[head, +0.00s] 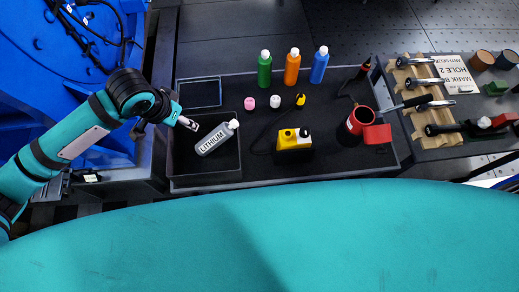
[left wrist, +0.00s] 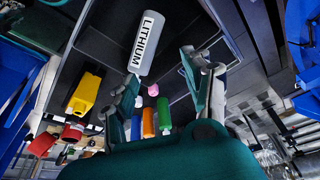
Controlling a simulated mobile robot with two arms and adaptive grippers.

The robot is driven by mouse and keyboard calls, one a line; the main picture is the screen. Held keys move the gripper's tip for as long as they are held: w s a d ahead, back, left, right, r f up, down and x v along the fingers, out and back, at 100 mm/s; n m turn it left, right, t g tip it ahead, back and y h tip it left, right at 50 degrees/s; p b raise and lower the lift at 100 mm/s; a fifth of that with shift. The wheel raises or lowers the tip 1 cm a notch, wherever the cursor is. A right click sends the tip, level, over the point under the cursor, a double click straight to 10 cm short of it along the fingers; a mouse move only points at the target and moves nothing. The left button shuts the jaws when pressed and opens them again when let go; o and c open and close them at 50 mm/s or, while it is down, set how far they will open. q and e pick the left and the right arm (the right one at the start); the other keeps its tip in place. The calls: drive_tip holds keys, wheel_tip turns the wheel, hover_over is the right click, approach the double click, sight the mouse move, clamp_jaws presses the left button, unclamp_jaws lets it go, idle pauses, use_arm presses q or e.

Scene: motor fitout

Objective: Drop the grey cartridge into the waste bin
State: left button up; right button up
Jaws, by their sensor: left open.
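The grey cartridge (head: 216,138), marked LITHIUM with a white cap, lies in a black open-topped compartment (head: 205,180) at the left end of the dark workbench tray. My left gripper (head: 188,123) is open and empty, just up and left of the cartridge and apart from it. In the left wrist view the cartridge (left wrist: 147,42) shows beyond the spread fingertips of the gripper (left wrist: 160,66). I cannot tell which container is the waste bin; none carries a readable waste label. My right gripper is not in view.
Green (head: 264,70), orange (head: 292,68) and blue (head: 319,66) bottles stand behind small caps. A yellow item (head: 294,140) and red can (head: 360,120) stand to the right. A tool rack (head: 415,95) is further right. Blue structures (head: 50,60) lie at left.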

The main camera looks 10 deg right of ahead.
use_arm(q)
drive_tip(key=v, duration=0.9)
drive_tip(key=shift+d+f, duration=0.1)
drive_tip(key=shift+f, duration=0.05)
drive_tip(key=s+d+f+t+h, duration=0.1)
drive_tip(key=s+d+f+h, duration=0.1)
drive_tip(key=s+d+f, duration=0.3)
drive_tip(key=s+a+f+n+y, duration=0.35)
drive_tip(key=s+a+f, duration=0.35)
drive_tip(key=s+a, duration=0.35)
wheel_tip(320, 180, down, 28)
drive_tip(key=s+g, duration=0.2)
drive_tip(key=s+a+f, duration=0.2)
drive_tip(key=s+f, duration=1.2)
drive_tip(key=s, duration=0.2)
drive_tip(key=shift+s+a+f+g, duration=0.25)
drive_tip(key=shift+f+g, duration=0.15)
